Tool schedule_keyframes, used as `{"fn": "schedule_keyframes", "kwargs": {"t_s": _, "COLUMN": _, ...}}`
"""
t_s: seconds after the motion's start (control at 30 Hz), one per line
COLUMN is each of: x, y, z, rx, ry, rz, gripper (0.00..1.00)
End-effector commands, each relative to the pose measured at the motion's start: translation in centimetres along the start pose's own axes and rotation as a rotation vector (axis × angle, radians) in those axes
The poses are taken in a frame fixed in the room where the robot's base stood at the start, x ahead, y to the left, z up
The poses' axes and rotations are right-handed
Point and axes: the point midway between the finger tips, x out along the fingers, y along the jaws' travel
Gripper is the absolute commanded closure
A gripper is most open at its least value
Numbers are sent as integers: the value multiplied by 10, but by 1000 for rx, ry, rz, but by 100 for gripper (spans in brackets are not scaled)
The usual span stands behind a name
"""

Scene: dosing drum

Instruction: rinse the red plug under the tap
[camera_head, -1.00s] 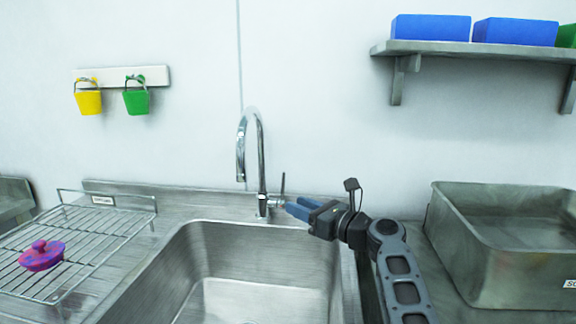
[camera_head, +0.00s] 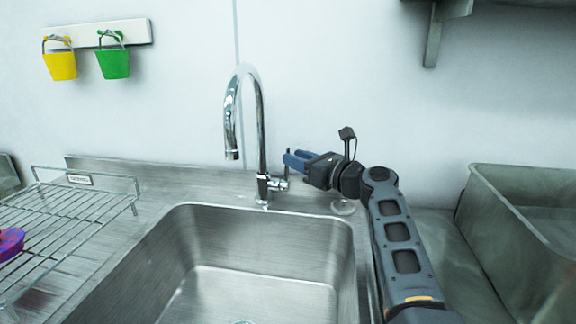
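A pink-red plug with purple-blue patches (camera_head: 10,243) rests on the wire rack (camera_head: 72,213) at the left, cut off by the picture edge. The chrome tap (camera_head: 262,130) stands behind the sink (camera_head: 262,258), its spout pointing down; I see no water stream. The tap's valve body (camera_head: 278,184) sticks out to the right at its base; I cannot make out its lever clearly. My gripper (camera_head: 289,158) is just right of the tap, above the valve body, with blue fingers pointing left. It holds nothing that I can see. The gap between its fingers is unclear.
A yellow bucket (camera_head: 61,66) and a green bucket (camera_head: 114,64) hang on a wall rail at the upper left. A deep metal tray (camera_head: 500,225) stands at the right. A shelf bracket (camera_head: 433,37) shows at the top right. The sink basin looks empty.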

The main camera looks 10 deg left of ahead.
Motion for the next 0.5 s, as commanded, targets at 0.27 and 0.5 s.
{"fn": "schedule_keyframes", "kwargs": {"t_s": 0.27, "x": 26, "y": 0, "z": -4, "rx": 0, "ry": 0, "rz": 0, "gripper": 68}}
{"fn": "schedule_keyframes", "kwargs": {"t_s": 0.5, "x": 35, "y": 0, "z": -1, "rx": 0, "ry": 0, "rz": -1, "gripper": 68}}
